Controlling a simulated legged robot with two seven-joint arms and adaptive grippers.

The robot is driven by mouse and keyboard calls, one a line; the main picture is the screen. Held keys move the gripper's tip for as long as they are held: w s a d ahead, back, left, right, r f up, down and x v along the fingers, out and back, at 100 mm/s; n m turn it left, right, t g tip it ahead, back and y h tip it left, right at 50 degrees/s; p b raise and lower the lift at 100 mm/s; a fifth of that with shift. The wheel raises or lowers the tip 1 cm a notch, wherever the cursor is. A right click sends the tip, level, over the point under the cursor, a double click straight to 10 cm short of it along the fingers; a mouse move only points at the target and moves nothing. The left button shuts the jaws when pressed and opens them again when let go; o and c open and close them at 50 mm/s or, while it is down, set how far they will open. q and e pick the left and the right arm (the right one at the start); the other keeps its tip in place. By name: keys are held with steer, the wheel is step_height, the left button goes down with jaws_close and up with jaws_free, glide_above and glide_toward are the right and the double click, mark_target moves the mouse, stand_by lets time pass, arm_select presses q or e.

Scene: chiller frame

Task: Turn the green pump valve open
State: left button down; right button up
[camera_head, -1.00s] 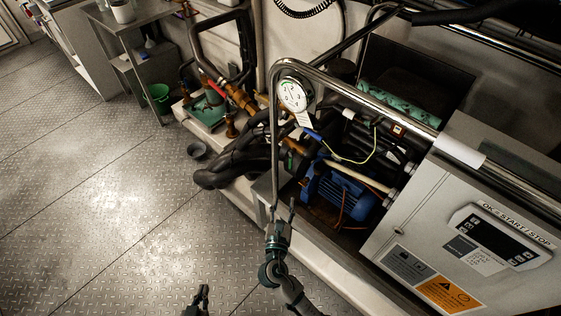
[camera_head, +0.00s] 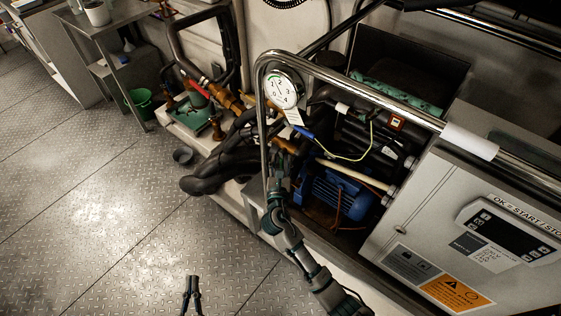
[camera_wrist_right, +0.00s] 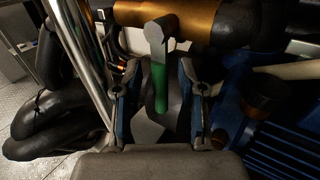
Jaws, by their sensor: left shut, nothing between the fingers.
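The green pump valve handle (camera_wrist_right: 158,86) hangs below a brass pipe (camera_wrist_right: 185,18) in the right wrist view, with a grey upper end at its pivot. My right gripper (camera_wrist_right: 157,98) is open, with its two fingers on either side of the handle. The handle appears apart from both fingers. In the head view my right gripper (camera_head: 280,170) reaches in just right of the steel rail's upright and largely hides the valve. My left gripper (camera_head: 192,283) is shut and empty above the floor at the bottom.
A bent steel rail (camera_head: 262,105) stands close left of my right gripper. Black insulated hoses (camera_head: 220,165) lie to the left. A blue pump motor (camera_head: 335,195) and a grey control box (camera_head: 440,215) are to the right. A pressure gauge (camera_head: 281,90) hangs above.

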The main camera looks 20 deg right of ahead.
steer(key=shift+c, duration=0.2)
jaws_close()
steer(key=shift+r, duration=0.1)
